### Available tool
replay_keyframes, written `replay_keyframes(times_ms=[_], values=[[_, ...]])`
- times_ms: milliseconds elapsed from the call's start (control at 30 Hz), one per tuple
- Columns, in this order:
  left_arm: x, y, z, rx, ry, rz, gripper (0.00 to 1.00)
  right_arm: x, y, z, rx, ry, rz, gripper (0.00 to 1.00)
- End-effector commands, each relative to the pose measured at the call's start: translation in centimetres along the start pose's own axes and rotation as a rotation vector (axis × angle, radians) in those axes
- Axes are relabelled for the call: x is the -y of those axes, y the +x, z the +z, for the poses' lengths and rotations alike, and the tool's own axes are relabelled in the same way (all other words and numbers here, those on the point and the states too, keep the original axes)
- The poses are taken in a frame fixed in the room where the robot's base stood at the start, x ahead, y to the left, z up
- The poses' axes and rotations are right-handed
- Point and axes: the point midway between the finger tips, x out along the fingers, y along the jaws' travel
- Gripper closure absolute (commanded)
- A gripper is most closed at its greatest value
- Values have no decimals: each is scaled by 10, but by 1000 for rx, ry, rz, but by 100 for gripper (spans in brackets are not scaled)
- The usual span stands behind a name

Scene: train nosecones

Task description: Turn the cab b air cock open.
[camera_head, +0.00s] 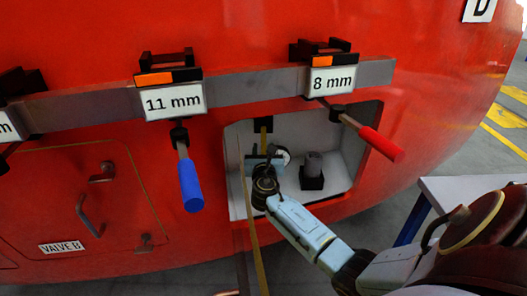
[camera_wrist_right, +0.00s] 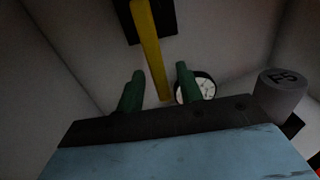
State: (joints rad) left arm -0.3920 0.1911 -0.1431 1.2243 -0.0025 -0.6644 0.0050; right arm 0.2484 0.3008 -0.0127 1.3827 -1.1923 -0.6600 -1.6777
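A yellow lever (camera_wrist_right: 150,50), which looks like the air cock handle, hangs from a dark mount (camera_wrist_right: 172,18) on the back wall of the white recess. In the head view its upper part (camera_head: 264,124) shows small and dark yellow. My right gripper (camera_head: 263,163) reaches into the recess from the lower right. In the right wrist view its two green fingers (camera_wrist_right: 160,72) stand apart, one on each side of the lever's lower end, with visible gaps. The lever's tip is close to the gripper's dark front edge. My left gripper is not in view.
A round gauge (camera_head: 283,155) and a grey cylinder (camera_head: 313,163) sit right of the lever in the recess (camera_head: 345,140). A thin yellowish strip (camera_head: 256,240) runs down past the recess's left side. Blue-handled (camera_head: 190,186) and red-handled (camera_head: 381,144) tools hang from the rail above.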

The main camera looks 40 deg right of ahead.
Motion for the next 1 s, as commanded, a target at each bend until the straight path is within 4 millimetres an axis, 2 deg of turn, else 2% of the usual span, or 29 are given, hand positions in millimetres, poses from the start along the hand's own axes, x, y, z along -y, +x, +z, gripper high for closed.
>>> replay_keyframes(times_ms=[133, 433, 700, 1000], values=[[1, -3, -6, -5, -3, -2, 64, 0, 8, 0, 0, 1, 0, 64], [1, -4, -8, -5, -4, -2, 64, 0, 10, 0, 0, 1, 1, 64], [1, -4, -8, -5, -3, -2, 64, 0, 9, 0, 0, 1, 1, 99], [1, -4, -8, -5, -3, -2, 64, 0, 9, 0, -1, 0, 1, 100]])
